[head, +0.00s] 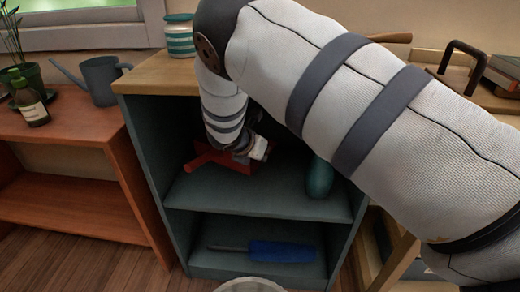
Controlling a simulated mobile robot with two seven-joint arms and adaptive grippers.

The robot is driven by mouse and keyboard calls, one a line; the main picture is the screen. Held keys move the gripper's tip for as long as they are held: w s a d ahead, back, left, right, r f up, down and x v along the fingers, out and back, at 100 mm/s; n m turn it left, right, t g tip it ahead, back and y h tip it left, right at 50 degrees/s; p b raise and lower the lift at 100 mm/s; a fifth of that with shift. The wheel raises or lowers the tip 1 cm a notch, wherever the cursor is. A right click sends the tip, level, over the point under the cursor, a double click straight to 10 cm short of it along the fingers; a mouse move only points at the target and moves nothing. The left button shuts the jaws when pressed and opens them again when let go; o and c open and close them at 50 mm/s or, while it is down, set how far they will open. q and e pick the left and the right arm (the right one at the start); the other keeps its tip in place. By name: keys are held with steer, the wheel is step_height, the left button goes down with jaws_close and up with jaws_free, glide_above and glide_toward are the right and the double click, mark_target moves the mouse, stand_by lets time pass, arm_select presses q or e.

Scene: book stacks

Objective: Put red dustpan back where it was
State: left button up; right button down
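The red dustpan (206,158) is on the upper inside shelf of the teal cabinet (260,199), with one red end pointing left. My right arm comes in from the right and bends down into this compartment. My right gripper (246,150) is at the dustpan and covers part of it. Its fingertips are too small and dark to show whether they are open or shut, or whether they touch the dustpan. My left gripper is out of view.
A dark green bottle-like object (319,178) stands right of the dustpan. A blue-handled tool (281,251) lies on the lower shelf. A striped jar (180,36) stands on the cabinet top. A grey watering can (100,80) is on the wooden shelf unit at left.

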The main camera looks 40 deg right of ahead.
step_height(320, 180, down, 6)
steer(key=shift+f+b, duration=0.2)
steer(key=shift+b, duration=0.75)
steer(key=shift+w+f, duration=0.1)
steer(key=shift+w, duration=0.05)
steer(key=c, duration=1.8)
jaws_free()
